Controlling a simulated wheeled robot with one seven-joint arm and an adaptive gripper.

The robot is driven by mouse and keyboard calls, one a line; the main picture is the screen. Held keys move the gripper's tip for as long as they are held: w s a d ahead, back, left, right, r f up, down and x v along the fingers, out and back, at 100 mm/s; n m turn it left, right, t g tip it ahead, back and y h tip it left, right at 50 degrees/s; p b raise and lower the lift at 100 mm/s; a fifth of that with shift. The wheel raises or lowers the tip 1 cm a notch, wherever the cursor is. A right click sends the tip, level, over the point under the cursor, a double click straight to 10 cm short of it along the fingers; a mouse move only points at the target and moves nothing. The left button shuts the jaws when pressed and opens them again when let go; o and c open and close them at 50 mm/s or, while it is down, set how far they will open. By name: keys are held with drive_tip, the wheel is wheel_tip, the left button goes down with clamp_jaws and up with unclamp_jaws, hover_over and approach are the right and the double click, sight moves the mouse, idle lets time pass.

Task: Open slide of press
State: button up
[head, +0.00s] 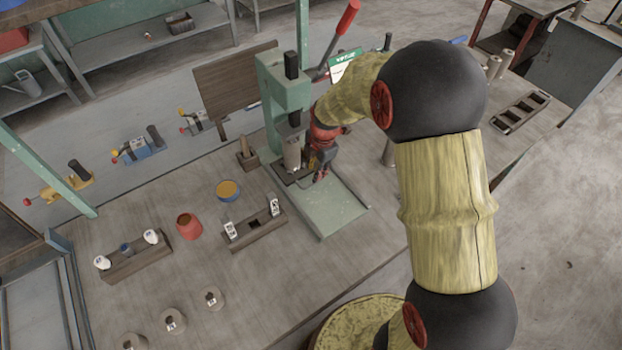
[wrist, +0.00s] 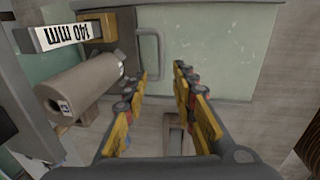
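The green press (head: 287,95) stands on the bench with its green base plate (head: 335,208) reaching to the front right. A dark slide (wrist: 128,58) sits low at the press, with a thin grey loop handle (wrist: 152,55) on its edge. The handle also shows in the head view (head: 308,181). My gripper (head: 319,170) is beside the press column, low over the base. In the wrist view my gripper (wrist: 162,76) is open, with nothing between its yellow fingers. The handle lies just beyond the left fingertip; whether they touch cannot be told.
A grey cylinder (wrist: 77,88) and a "140 mm" label (wrist: 58,34) are left of the fingers. The red press lever (head: 346,18) rises above. A wooden block with tags (head: 255,230), a red pot (head: 188,226) and a blue-rimmed bowl (head: 228,190) stand left on the bench.

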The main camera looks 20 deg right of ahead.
sight(312, 183)
drive_tip(key=f, duration=0.5)
drive_tip(key=w+f+b, duration=0.1)
drive_tip(key=f, duration=0.1)
drive_tip(key=shift+a+f, duration=0.2)
clamp_jaws()
idle(0.8)
